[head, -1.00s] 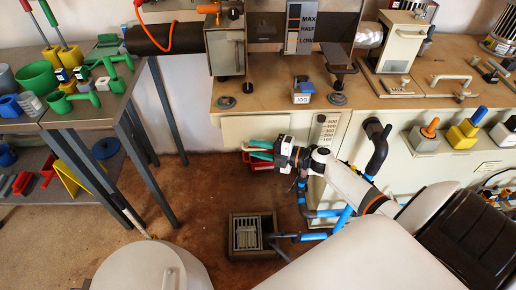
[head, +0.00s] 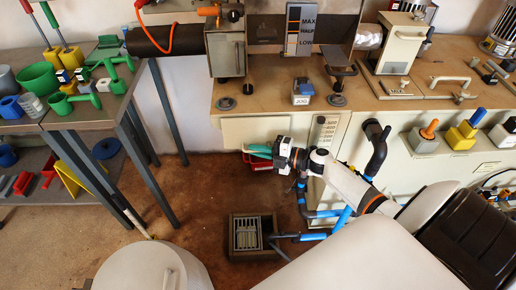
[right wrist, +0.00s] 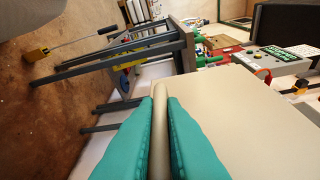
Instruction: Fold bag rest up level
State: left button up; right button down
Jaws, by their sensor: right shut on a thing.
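The bag rest appears in the right wrist view as a broad beige panel (right wrist: 235,125) with a rounded edge, filling the middle and right. My right gripper's teal fingers (right wrist: 160,105) lie on both sides of that edge and are shut on it. In the head view the right gripper (head: 257,152) is low in front of the bench, below the benchtop's front edge. A beige surface (head: 255,130) shows just above it, seemingly the rest hanging down; its exact tilt cannot be told. My left gripper is not in view.
The bench (head: 265,92) carries a machine with a MAX/LOW plate (head: 299,30). Black and blue pipes (head: 376,148) run to the right of the gripper. A floor drain box (head: 252,236) lies below. A table (head: 85,120) with green and blue items stands left, with open floor between.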

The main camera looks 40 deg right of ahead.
jog(key=s+a+r+m+g+p, duration=0.1)
jog(key=s+r+m+g+p, duration=0.2)
jog(key=p, duration=0.9)
jog(key=s+a+r+m+g+y+p, duration=0.1)
jog(key=s+a+r+m+g+p, duration=0.1)
jog(key=r+m+p, duration=0.6)
jog(key=shift+s+a+r+m+g+y+p, duration=0.4)
jog(key=shift+r+g+p, duration=0.7)
jog(key=shift+p, duration=1)
jog(key=shift+s+d+r, duration=0.1)
jog(key=shift+r, duration=0.1)
jog(key=c, duration=1.5)
grip_release()
